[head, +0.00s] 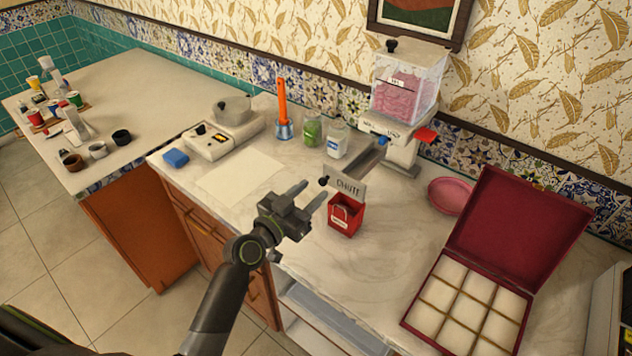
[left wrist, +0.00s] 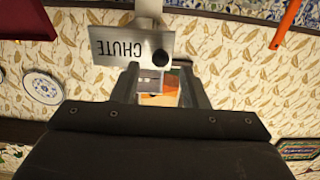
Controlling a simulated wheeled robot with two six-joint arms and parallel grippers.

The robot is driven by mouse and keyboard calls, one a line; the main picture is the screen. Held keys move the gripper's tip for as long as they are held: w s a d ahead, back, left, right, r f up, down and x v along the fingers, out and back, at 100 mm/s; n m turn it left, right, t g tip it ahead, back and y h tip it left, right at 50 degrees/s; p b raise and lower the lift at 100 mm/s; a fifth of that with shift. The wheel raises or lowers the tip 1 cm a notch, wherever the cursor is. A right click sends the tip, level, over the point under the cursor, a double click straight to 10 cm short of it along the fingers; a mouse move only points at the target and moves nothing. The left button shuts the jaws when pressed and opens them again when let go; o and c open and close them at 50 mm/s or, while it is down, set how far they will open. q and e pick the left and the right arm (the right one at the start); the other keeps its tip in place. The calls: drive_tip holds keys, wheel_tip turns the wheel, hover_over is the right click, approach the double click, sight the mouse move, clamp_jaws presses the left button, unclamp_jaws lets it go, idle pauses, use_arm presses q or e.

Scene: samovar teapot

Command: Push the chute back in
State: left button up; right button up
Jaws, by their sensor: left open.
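The chute is a grey metal trough (head: 366,163) that sticks out from the dispenser (head: 400,110), which holds pink contents in a clear hopper. Its front plate (head: 349,187) is lettered CHUTE and has a black knob (head: 323,181) at its left end. My left gripper (head: 309,191) is open, with its fingertips close to the knob. In the left wrist view, the plate (left wrist: 125,48) appears upside down, and the knob (left wrist: 160,60) lies between the lines of my open fingers (left wrist: 157,75). I cannot tell whether they touch. My right gripper is not in view.
A small red box (head: 345,216) stands below the plate. Jars (head: 337,140), a blue cup with an orange stick (head: 283,108), and a scale (head: 210,142) stand behind. A pink bowl (head: 450,195) and open maroon box (head: 520,225) are at right. The counter's front middle is clear.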

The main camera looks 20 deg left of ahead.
use_arm(q)
drive_tip(key=shift+x, duration=1.4)
clamp_jaws()
drive_tip(key=shift+w, duration=0.1)
